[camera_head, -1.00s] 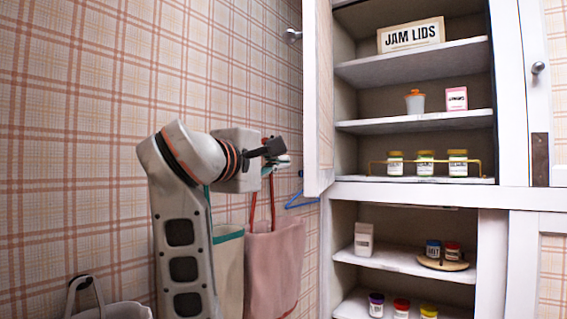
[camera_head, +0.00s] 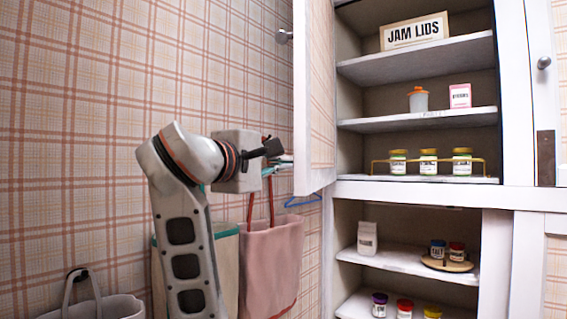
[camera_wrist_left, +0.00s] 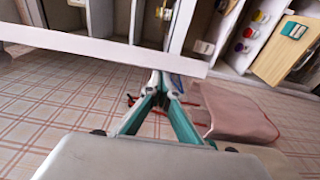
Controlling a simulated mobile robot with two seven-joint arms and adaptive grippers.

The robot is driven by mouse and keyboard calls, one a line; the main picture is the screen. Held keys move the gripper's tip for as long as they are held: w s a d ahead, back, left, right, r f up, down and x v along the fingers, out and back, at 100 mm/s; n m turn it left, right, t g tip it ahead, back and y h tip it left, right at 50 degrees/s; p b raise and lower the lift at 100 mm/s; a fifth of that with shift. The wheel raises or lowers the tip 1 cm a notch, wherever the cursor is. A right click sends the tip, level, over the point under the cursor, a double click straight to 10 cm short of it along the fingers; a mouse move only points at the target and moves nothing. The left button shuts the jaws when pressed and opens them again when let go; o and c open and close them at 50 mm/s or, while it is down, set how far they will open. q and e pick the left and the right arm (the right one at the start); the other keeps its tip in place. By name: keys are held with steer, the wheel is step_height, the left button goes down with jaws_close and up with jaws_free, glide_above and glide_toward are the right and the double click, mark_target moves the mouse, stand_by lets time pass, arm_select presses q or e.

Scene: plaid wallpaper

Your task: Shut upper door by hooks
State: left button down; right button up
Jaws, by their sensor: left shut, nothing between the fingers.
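The upper door (camera_head: 315,90) of the cabinet, beside the wall with the hanging bags, stands open. It has a white frame, a plaid panel and a round knob (camera_head: 284,36) on its outer side. My left gripper (camera_head: 284,160) is shut and empty, beside the lower part of the door's free edge; I cannot tell whether they touch. In the left wrist view the shut fingers (camera_wrist_left: 163,82) point at a long white edge, apparently the door (camera_wrist_left: 100,46). My right gripper is not in view.
A pink bag (camera_head: 270,265), a pale bag (camera_head: 226,265) and a grey bag (camera_head: 100,308) hang at the left wall. A blue hanger (camera_head: 302,202) is below the door. The shelves (camera_head: 415,66) hold jars and a JAM LIDS sign (camera_head: 414,31).

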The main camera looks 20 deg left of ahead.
arm_select(q)
steer(key=d, duration=0.8)
steer(key=shift+w+d, duration=0.15)
steer(key=shift+d, duration=0.05)
